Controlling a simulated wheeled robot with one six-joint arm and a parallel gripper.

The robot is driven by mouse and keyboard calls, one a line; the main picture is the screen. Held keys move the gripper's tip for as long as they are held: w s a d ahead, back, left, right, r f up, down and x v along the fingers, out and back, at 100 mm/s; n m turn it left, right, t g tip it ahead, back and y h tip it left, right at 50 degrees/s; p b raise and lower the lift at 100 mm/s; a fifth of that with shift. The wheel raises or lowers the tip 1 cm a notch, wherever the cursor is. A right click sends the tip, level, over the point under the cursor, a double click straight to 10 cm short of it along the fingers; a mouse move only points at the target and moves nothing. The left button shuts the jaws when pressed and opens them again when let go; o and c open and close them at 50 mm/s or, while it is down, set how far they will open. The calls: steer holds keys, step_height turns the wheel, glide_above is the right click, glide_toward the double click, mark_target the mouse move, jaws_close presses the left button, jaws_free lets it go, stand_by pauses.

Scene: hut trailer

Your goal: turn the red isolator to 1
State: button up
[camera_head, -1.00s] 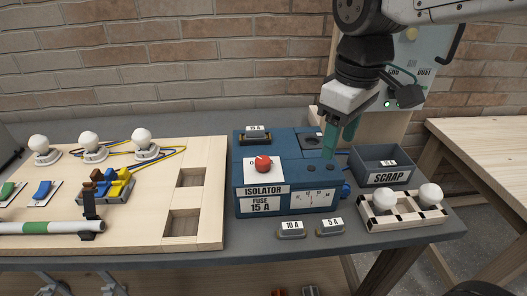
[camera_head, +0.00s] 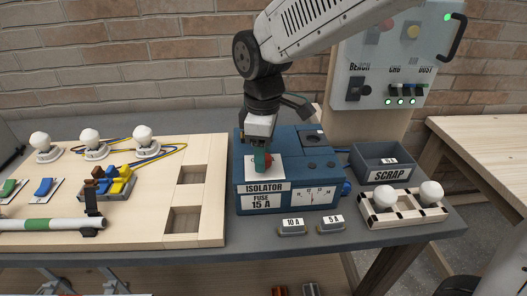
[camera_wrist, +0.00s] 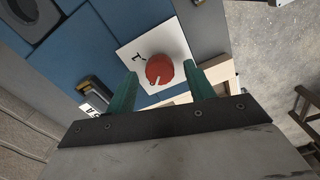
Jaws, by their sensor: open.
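The red isolator knob (camera_wrist: 160,69) sits on a white plate (camera_wrist: 133,55) on top of the blue isolator box (camera_head: 310,170). In the wrist view the knob carries a white pointer line aimed downward, and a "1" mark is on the plate up and left of it. My gripper (camera_wrist: 160,90) is open, with one green finger on each side of the knob; contact cannot be told. In the head view my gripper (camera_head: 262,160) is low over the plate and hides most of the red knob (camera_head: 268,160).
Spare fuses marked 10 A (camera_head: 292,227) and 5 A (camera_head: 331,224) lie in front of the box. A scrap bin (camera_head: 384,162) and a bulb rack (camera_head: 402,207) stand right. A wooden wiring board (camera_head: 150,190) is left. A switch panel (camera_head: 385,60) stands behind.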

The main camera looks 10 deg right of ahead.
steer(key=shift+f, duration=0.25)
steer(key=shift+c, duration=0.2)
steer(key=c, duration=0.9)
